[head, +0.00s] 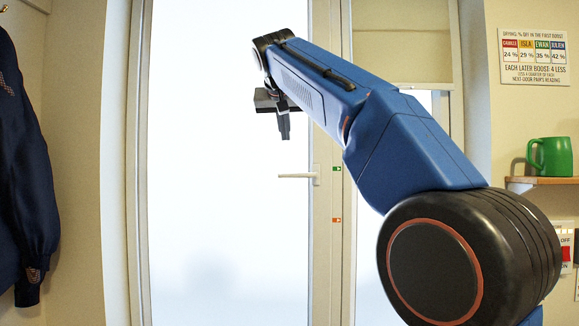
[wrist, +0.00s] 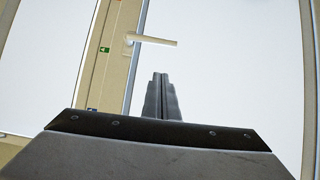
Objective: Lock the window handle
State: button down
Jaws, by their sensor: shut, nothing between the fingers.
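The white window handle (head: 298,176) sits on the frame at the right edge of the large frosted pane. It lies horizontal, its lever pointing left from its mount, level with a green arrow sticker (head: 337,168). A red sticker (head: 336,220) is lower on the frame. My gripper (head: 285,137) is shut and empty, pointing down, above the handle in the head view and apart from it in the picture. In the wrist view the handle (wrist: 152,39) shows beyond the closed fingertips (wrist: 160,76), its lever pointing right.
A dark jacket (head: 25,170) hangs at the left. At the right, a green mug (head: 550,157) stands on a wooden shelf (head: 545,181), below a wall sign (head: 534,56). A red switch (head: 566,254) is below the shelf. The area around the handle looks clear.

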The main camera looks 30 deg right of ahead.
jog(key=s+a+f+x, duration=0.1)
jog(key=f+x, duration=0.1)
jog(key=x, duration=1.1)
jog(key=shift+s+f, duration=0.15)
jog(key=shift+s, duration=0.1)
jog(key=shift+a+f, duration=0.1)
jog(key=shift+f, duration=0.15)
